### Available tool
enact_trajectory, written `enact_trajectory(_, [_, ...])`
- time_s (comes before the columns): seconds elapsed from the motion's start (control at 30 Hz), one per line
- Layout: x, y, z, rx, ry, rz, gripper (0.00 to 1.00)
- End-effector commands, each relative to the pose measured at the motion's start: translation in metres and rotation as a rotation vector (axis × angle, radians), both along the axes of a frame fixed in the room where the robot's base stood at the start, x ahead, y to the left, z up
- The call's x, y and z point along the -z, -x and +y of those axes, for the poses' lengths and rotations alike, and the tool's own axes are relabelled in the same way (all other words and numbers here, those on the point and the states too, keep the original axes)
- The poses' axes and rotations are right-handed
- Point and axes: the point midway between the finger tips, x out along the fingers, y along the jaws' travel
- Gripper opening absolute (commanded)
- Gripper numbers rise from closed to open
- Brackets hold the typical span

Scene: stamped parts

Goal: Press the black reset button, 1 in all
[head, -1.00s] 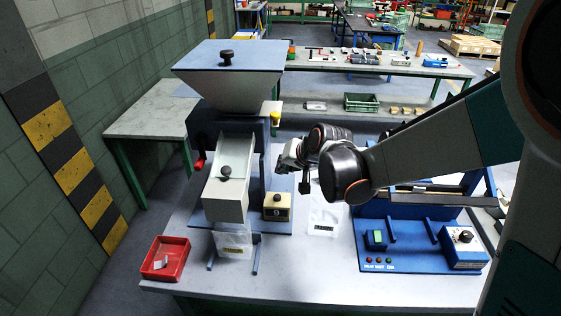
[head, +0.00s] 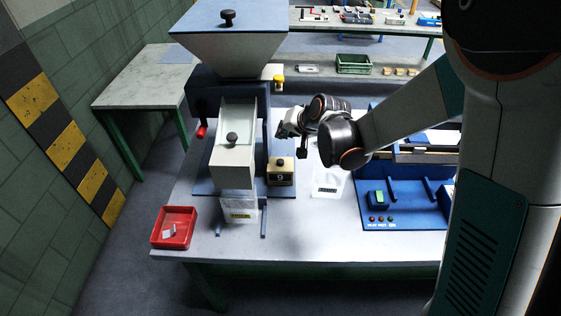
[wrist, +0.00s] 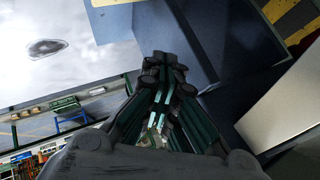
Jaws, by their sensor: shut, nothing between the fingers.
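The black reset button (head: 280,162) appears as a round black knob on top of a small beige box (head: 281,178). The box stands on the blue base plate to the right of the machine's chute in the head view. My gripper (head: 283,129) is above and behind the button in that view, apart from it, with nothing held. In the wrist view the dark fingers of my gripper (wrist: 165,68) are together. I cannot make out the button in the wrist view.
The hopper machine (head: 226,55) with its chute (head: 233,165) stands close left of my gripper. A red tray (head: 174,228) is at the table's front left. A blue fixture (head: 400,215) with a green button is at the right. White tabletop lies between.

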Motion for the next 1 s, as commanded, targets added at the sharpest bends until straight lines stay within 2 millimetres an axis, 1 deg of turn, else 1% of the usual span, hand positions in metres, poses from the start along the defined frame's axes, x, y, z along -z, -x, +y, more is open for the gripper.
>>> enact_trajectory(0.27, [0.032, 0.0, 0.0, 0.0, 0.0, 0.0, 0.0])
enact_trajectory(0.5, [0.065, 0.0, 0.0, 0.0, 0.0, 0.0, 0.0])
enact_trajectory(0.6, [0.076, 0.0, 0.0, 0.0, 0.0, 0.0, 0.0])
enact_trajectory(0.73, [0.082, 0.0, 0.0, 0.0, 0.0, 0.0, 0.0])
enact_trajectory(1.0, [0.082, 0.0, 0.0, 0.0, 0.0, 0.0, 0.0])
